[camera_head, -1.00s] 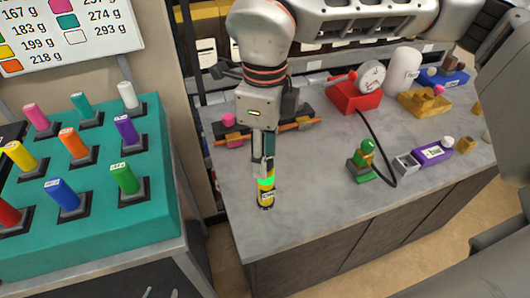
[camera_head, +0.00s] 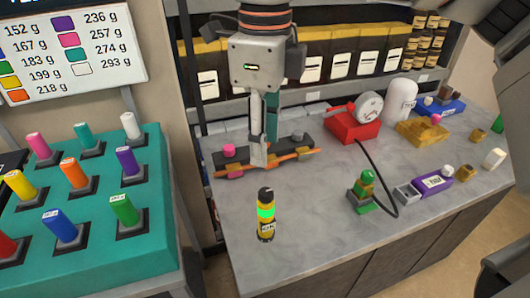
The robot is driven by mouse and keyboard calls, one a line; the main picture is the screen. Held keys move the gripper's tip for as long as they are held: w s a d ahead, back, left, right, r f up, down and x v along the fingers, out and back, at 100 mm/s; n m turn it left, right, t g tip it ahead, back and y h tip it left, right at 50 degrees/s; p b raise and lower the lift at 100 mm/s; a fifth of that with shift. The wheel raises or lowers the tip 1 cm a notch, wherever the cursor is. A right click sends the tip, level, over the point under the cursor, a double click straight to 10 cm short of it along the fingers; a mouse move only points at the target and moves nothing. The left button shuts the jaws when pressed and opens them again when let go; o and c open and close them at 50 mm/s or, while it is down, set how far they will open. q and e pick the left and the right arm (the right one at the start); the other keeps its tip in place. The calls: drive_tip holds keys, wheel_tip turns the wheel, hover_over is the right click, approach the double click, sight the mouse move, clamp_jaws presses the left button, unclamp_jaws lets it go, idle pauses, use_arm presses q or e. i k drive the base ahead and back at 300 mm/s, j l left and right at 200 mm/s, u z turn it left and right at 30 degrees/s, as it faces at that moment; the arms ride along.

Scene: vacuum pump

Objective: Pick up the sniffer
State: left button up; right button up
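A yellow and black cylinder (camera_head: 266,217) with a glowing green band and an "OK" label stands upright on the grey counter; it looks like the sniffer.
A red gauge pump (camera_head: 353,124) with a black hose leads to a green-topped fitting (camera_head: 363,190). A purple box (camera_head: 433,182) and yellow block (camera_head: 422,131) lie right. A teal stand (camera_head: 100,228) with coloured pegs is left. Counter around the cylinder is clear.

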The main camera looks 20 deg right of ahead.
sight(267, 222)
drive_tip(key=k, duration=1)
